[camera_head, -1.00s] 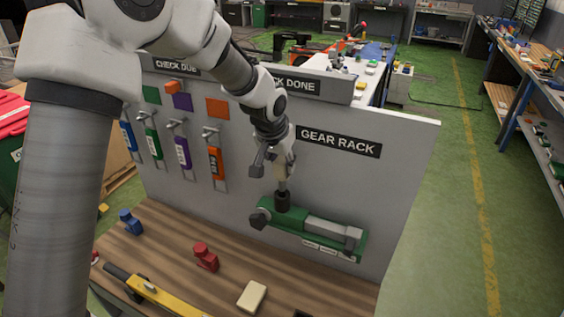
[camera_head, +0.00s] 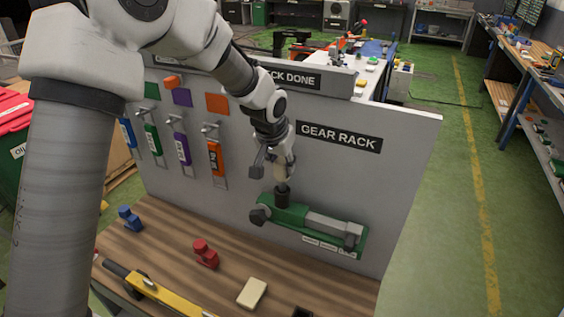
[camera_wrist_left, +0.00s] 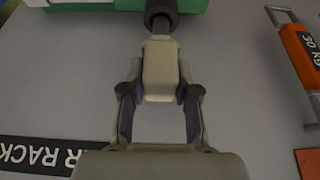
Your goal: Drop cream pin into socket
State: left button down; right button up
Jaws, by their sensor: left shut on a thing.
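My left gripper (camera_head: 278,166) is shut on the cream pin (camera_wrist_left: 161,72), with one finger on each side of its cream block. The pin also shows in the head view (camera_head: 281,172), pointing down. Its thin grey shaft meets the mouth of the dark round socket (camera_head: 283,196), which also shows at the top of the left wrist view (camera_wrist_left: 160,12). The tip is hidden there, so I cannot tell how deep it sits. The socket stands on the green gear rack fixture (camera_head: 290,217). My right gripper is not in view.
The fixture is on a grey panel (camera_head: 390,150) with a GEAR RACK label (camera_head: 339,136). Several coloured tags hang at left, including an orange one (camera_head: 216,158). On the wooden bench (camera_head: 180,240) lie a blue piece (camera_head: 130,218), a red piece (camera_head: 205,254) and a cream block (camera_head: 252,293).

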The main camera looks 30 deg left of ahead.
aim_at(282, 177)
pick_arm(q)
jog(key=shift+f+b, duration=1.35)
jog(key=shift+f, duration=0.7)
jog(key=c, duration=0.8)
grip_release()
jog(key=shift+o, duration=0.2)
jog(key=v, duration=1.2)
jog(key=shift+r, duration=0.1)
